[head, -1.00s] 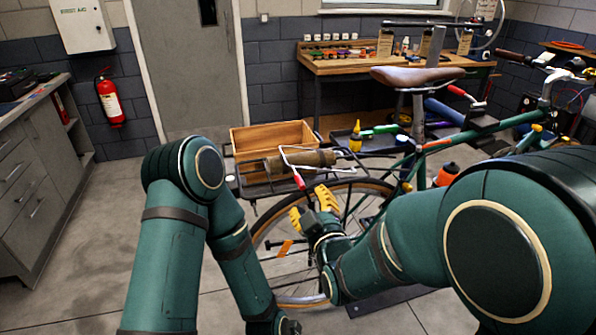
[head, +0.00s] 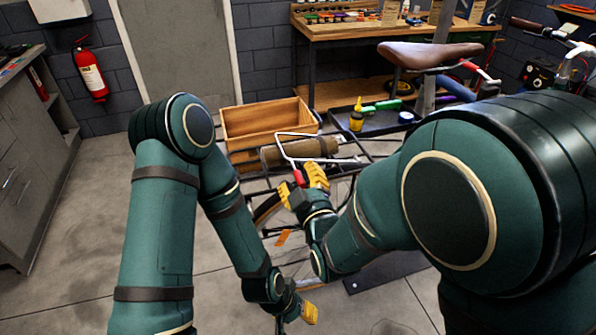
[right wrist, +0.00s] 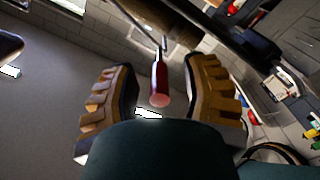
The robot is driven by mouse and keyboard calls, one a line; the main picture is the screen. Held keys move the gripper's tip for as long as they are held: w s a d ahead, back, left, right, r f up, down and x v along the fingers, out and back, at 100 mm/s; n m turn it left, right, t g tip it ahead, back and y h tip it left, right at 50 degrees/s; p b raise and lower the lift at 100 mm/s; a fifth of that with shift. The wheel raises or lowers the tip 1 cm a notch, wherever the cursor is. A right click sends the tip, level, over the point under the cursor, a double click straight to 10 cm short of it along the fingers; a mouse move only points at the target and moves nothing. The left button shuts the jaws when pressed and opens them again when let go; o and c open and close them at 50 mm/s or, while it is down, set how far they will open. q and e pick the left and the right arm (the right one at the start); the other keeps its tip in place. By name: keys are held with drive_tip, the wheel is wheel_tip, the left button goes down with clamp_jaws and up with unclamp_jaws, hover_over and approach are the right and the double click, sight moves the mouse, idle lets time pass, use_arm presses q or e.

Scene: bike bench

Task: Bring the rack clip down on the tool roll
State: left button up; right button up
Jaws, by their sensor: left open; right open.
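The rack clip (head: 280,147) is a bent silver wire with a red grip (head: 298,178) at its near end. The tool roll (head: 272,156) is a brown cylinder with dark straps, lying on the bike's rear rack. The clip's wire crosses in front of the roll; I cannot tell if they touch. My right gripper (head: 304,184) is open at the red grip. In the right wrist view its yellow fingers (right wrist: 160,100) stand either side of the red grip (right wrist: 160,82), with gaps; the roll (right wrist: 170,20) is beyond. My left gripper (head: 297,309) is low down, open and away from the clip.
A wooden crate (head: 232,125) stands behind the roll. A dark tray (head: 376,126) with a yellow bottle (head: 356,116) is to the right. The bike saddle (head: 425,54) rises at right. My right arm hides much of the bike. Bare floor lies at left.

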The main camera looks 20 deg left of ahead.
clamp_jaws()
drive_tip(key=r+m, duration=0.1)
drive_tip(key=d+r+m, duration=0.1)
drive_tip(key=r, duration=0.1)
drive_tip(key=w+r+b, duration=0.1)
drive_tip(key=shift+d+r+m, duration=0.15)
drive_tip(key=shift+d+m, duration=0.1)
drive_tip(key=shift+m, duration=0.15)
unclamp_jaws()
idle(0.3)
drive_tip(key=v, duration=0.7)
drive_tip(key=shift+s, duration=0.25)
